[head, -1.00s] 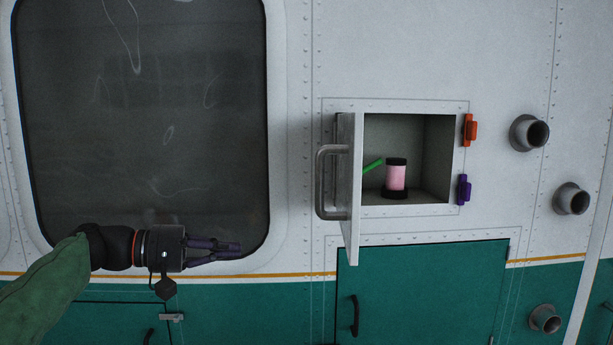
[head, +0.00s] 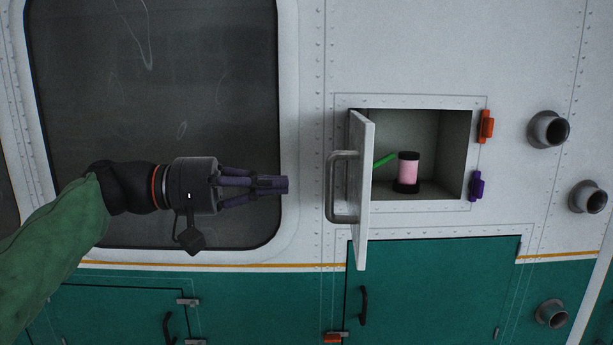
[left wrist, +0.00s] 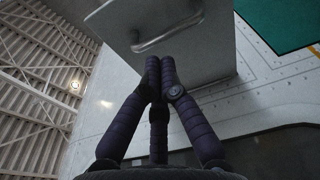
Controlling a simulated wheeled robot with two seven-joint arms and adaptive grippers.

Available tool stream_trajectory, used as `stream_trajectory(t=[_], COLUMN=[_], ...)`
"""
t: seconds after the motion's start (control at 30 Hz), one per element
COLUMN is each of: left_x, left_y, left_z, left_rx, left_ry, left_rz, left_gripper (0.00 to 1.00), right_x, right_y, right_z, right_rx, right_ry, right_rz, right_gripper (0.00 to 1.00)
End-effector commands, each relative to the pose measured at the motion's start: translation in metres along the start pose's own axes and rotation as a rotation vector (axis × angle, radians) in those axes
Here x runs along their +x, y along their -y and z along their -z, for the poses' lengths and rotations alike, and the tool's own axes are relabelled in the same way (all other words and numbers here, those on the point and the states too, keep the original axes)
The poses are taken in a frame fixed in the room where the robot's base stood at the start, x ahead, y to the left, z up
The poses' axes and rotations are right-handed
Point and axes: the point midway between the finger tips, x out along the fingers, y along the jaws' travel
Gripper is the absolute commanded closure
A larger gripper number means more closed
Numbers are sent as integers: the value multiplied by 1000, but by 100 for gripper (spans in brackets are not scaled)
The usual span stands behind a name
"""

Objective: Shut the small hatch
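The small hatch door (head: 364,190) stands open, hinged on the left of its opening and sticking out from the white wall. Its grey bar handle (head: 331,187) is on the left-facing side. In the left wrist view the door (left wrist: 185,45) and its handle (left wrist: 168,36) are ahead of the fingers. My left gripper (head: 286,185) is in front of the dark window, left of the handle and apart from it. Its purple fingers are together at the tips (left wrist: 159,62), with nothing between them. My right gripper is out of view.
Inside the compartment (head: 453,150) are a pink and black cylinder (head: 408,172) and a green stick (head: 385,160). An orange latch (head: 486,127) and a purple latch (head: 477,186) sit at the opening's right edge. Grey pipe stubs (head: 549,130) protrude farther right.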

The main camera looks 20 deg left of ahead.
Motion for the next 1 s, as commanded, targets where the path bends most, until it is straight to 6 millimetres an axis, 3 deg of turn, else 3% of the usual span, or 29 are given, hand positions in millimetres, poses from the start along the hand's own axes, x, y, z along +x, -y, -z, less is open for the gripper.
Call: stream_trajectory(t=[0.1, 0.3, 1.0], left_x=[22, 44, 57], left_y=[-2, -2, 1], left_z=[-1, -1, -2], left_rx=[0, 0, 1], left_ry=[4, 3, -13], left_rz=[1, 1, 1], left_gripper=[100, 100, 100], right_x=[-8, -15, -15], right_y=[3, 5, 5], right_z=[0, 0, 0], right_rx=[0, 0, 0], right_ry=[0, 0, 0], right_rz=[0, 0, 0], right_gripper=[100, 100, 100])
